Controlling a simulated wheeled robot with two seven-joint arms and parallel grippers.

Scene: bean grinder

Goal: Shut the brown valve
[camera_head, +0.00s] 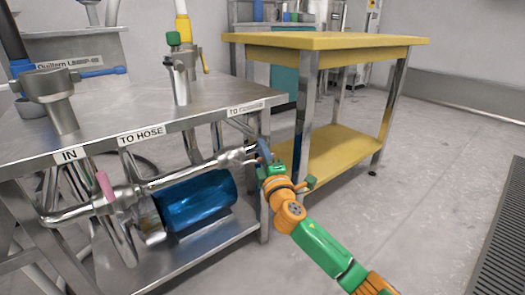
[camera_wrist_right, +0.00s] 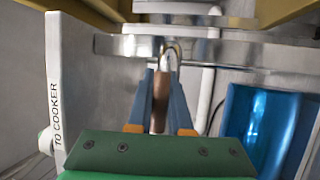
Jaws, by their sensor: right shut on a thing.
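The brown valve handle (camera_wrist_right: 161,100) shows in the right wrist view as a short brown grip with a curved metal end. It stands between the two blue fingers of my right gripper (camera_wrist_right: 161,82), which are shut on it. In the head view my right gripper (camera_head: 265,156) is at the right end of the horizontal pipe, beside the table leg below the "TO COOKER" label. There the brown handle is mostly hidden by the fingers. My left gripper is not in view.
The steel table (camera_head: 120,105) carries pipes and valves, one with a pink handle (camera_head: 105,186). A blue cylinder (camera_head: 195,200) lies on its lower shelf. A yellow table (camera_head: 325,41) stands behind my right arm. The floor at right is clear near a dark grate (camera_head: 505,245).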

